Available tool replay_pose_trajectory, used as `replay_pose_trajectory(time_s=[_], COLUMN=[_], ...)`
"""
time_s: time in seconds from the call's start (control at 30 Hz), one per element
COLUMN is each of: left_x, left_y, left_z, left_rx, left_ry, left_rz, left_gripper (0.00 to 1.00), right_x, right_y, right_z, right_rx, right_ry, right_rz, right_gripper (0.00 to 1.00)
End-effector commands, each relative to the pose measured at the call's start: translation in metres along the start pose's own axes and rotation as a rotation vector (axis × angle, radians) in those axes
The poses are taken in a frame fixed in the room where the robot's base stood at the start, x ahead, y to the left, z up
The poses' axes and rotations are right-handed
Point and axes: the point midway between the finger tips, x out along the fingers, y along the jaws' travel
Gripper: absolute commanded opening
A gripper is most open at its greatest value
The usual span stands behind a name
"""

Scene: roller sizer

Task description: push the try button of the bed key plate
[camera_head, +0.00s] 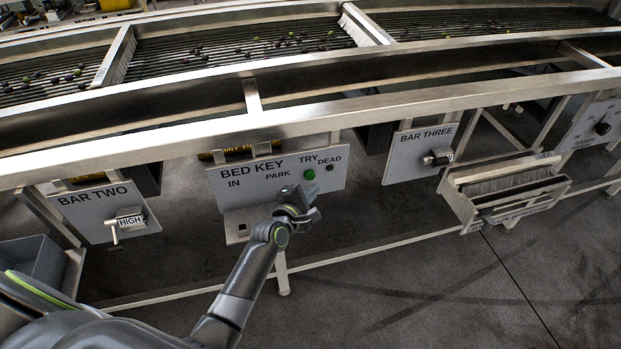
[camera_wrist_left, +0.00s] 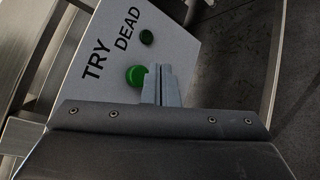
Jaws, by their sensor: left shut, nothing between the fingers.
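The try button (camera_head: 309,175) is a round green button below the word TRY. It also shows in the left wrist view (camera_wrist_left: 135,76), partly covered by my fingers. A smaller dark green button or lamp (camera_head: 330,168) sits under DEAD. My left gripper (camera_head: 312,213) is in front of the plate's lower right part, just below the try button in the head view. Its fingers (camera_wrist_left: 161,84) are shut and empty. Whether they touch the button cannot be told. My right gripper is not in view.
The bar two plate (camera_head: 95,207) with a HIGH tag and handle is on the left. The bar three plate (camera_head: 408,158) with a knob is on the right. A metal tray with a brush (camera_head: 510,188) stands further right. A frame rail runs above the plates.

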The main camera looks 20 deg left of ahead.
Motion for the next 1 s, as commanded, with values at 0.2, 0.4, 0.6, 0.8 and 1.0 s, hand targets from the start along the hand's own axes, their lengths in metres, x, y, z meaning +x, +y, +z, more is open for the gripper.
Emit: replay_pose_trajectory(time_s=[0.2,0.4,0.6,0.8,1.0], left_x=[0.0078,0.0082,0.0081,0.0081,0.008], left_y=[0.0061,0.0064,0.0064,0.0063,0.0063], left_z=[-0.0059,-0.0064,-0.0063,-0.0062,-0.0062], left_rx=[0.001,0.0,0.0,0.0,0.0], left_ry=[0.001,0.001,0.001,0.001,0.001], left_rz=[0.0,0.0,0.0,0.0,0.0], left_gripper=[0.0,0.0,0.0,0.0,0.0], right_x=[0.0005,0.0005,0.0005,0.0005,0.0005], right_y=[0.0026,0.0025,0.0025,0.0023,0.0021], right_z=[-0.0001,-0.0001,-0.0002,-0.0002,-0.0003], right_rx=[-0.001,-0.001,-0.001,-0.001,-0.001], right_ry=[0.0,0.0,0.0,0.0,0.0], right_rz=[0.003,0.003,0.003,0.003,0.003], right_gripper=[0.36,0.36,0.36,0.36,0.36])
